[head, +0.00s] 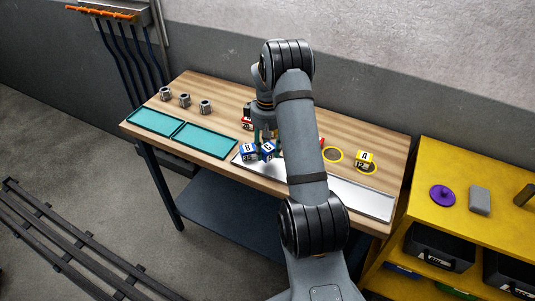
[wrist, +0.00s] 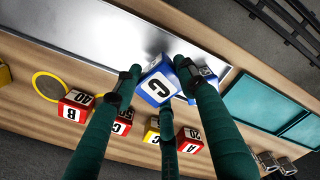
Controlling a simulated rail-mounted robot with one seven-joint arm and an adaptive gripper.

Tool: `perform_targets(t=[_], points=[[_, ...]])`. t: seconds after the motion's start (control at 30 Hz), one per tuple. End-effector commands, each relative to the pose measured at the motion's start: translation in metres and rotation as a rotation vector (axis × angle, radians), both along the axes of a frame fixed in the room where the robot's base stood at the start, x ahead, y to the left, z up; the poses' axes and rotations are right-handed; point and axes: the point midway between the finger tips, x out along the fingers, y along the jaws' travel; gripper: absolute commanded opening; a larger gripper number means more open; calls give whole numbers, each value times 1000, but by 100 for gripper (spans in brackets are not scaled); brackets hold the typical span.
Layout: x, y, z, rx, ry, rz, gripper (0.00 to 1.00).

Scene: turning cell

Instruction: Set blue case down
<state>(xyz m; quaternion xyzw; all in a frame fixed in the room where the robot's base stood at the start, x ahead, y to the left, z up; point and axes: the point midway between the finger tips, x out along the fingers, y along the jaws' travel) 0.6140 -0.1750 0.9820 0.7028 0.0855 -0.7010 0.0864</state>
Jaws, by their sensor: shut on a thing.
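My gripper (head: 263,138) is shut on a blue case marked C (head: 267,150), its dark green fingers closing around it. In the wrist view the held blue case (wrist: 158,86) sits between the fingertips, its white C face towards the camera. A second blue case, marked B (head: 249,151), stands close on its left in the head view; in the wrist view it is mostly hidden behind a finger. Both are at the silver plate (head: 358,198), near its left end. I cannot tell whether the held case touches the plate.
Red cases (wrist: 76,105) and a yellow case (wrist: 152,130) stand in a row behind the plate. A yellow A case (head: 365,158) is at right near an empty yellow ring (head: 333,155). Two teal trays (head: 205,139) and metal parts (head: 185,100) lie left. The plate's right part is clear.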

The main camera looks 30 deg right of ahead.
Motion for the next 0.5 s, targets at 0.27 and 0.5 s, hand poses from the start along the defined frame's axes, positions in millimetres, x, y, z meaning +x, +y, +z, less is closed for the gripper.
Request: perform_targets(t=[0.27,0.5], points=[[-1,0,-34,2,4,-1,10],[-1,0,-36,1,1,0,10]])
